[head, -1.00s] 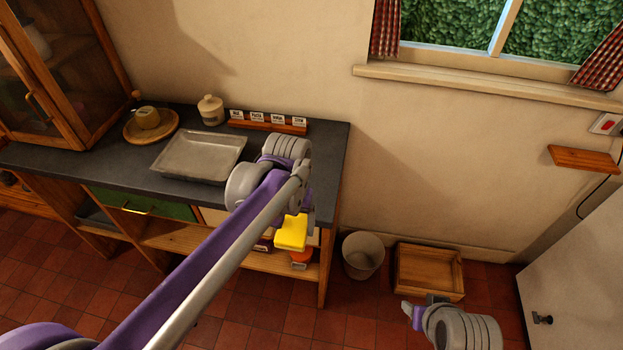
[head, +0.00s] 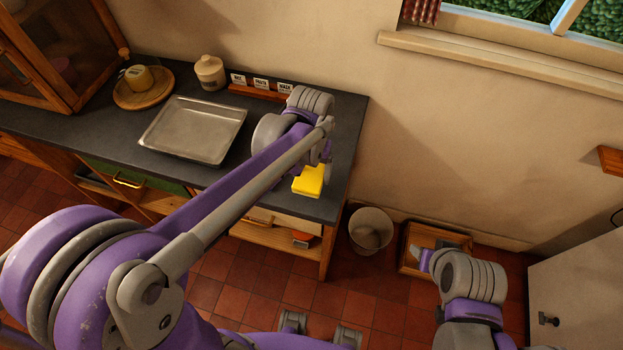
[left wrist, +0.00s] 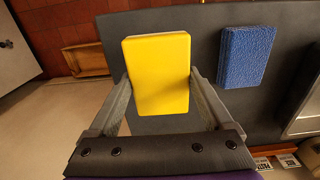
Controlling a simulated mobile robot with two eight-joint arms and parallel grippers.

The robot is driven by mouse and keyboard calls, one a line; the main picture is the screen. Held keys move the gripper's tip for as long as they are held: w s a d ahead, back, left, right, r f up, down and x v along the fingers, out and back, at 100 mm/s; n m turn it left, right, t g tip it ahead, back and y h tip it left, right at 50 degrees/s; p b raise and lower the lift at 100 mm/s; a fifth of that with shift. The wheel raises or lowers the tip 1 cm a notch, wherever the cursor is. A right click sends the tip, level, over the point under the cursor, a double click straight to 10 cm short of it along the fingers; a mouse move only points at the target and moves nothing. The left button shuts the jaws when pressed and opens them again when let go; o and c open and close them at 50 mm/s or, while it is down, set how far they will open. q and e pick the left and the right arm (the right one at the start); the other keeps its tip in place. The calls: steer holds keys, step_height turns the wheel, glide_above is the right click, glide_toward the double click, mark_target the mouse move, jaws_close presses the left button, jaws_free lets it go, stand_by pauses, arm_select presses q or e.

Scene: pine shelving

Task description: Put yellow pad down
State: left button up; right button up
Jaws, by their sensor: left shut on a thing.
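The yellow pad (head: 308,180) is at the right end of the dark worktop (head: 347,125) in the head view. My left gripper (left wrist: 160,80) is shut on the yellow pad, with a finger on each side of it in the left wrist view. The worktop lies below the pad there; I cannot tell whether they touch. A blue pad (left wrist: 247,56) lies flat on the worktop to the right of the yellow pad, apart from it; my left arm seems to hide it in the head view. My right gripper (head: 419,257) is low, before a wooden crate; its jaw state is unclear.
A metal tray (head: 193,129) lies on the worktop, left of my left gripper. A round board (head: 125,101), a lidded jar (head: 209,72) and a labelled rack (head: 252,91) stand behind. A bin (head: 371,230) and the wooden crate (head: 405,262) are on the floor.

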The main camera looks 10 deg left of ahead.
mark_target(311, 181)
arm_select(q)
steer(key=shift+w+f, duration=0.1)
steer(key=shift+f, duration=2.15)
steer(key=shift+f+b, duration=0.2)
steer(key=shift+b, duration=0.1)
steer(key=o, duration=1.1)
